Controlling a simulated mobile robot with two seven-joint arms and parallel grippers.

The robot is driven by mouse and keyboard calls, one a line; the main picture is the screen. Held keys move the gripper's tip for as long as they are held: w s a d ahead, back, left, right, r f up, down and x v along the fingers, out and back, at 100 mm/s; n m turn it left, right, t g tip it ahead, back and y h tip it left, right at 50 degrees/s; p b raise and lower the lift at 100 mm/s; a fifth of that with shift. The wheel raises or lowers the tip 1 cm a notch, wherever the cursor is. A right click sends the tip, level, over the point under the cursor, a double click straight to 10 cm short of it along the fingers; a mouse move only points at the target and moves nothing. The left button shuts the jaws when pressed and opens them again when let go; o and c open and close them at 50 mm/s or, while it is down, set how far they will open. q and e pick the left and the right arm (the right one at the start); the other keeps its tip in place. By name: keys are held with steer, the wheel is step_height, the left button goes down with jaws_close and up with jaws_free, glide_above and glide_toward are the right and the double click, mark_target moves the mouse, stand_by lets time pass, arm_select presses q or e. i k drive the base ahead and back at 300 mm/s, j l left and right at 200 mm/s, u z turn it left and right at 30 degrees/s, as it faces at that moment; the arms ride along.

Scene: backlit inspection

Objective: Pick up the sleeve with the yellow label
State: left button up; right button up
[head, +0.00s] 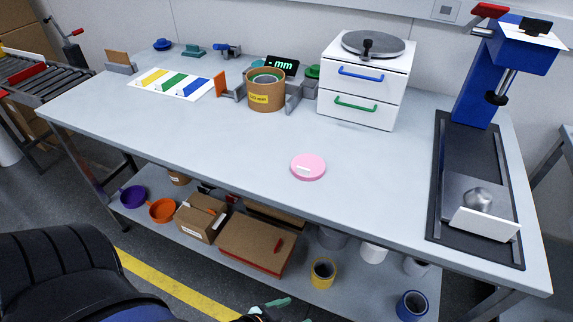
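The sleeve with the yellow label (267,97) is a short brown cardboard-like cylinder standing upright at the back middle of the workbench. Its yellow label faces the front, and the print is too small to read surely. A green ring shows in its open top. It stands between grey bracket-like blocks, and I cannot tell whether they touch it. No gripper is near the sleeve.
A pink disc (308,167) lies mid-bench. A white drawer unit (362,82) stands right of the sleeve; a blue press (490,75) stands far right. Unclear teal pieces (277,302) show at the bottom edge. The bench front is mostly clear.

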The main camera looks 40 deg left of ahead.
mark_target(263, 98)
steer(key=u, duration=1.35)
steer(key=i+j, duration=0.1)
steer(key=j, duration=0.3)
steer(key=i+j+u, duration=0.15)
steer(key=j, duration=0.25)
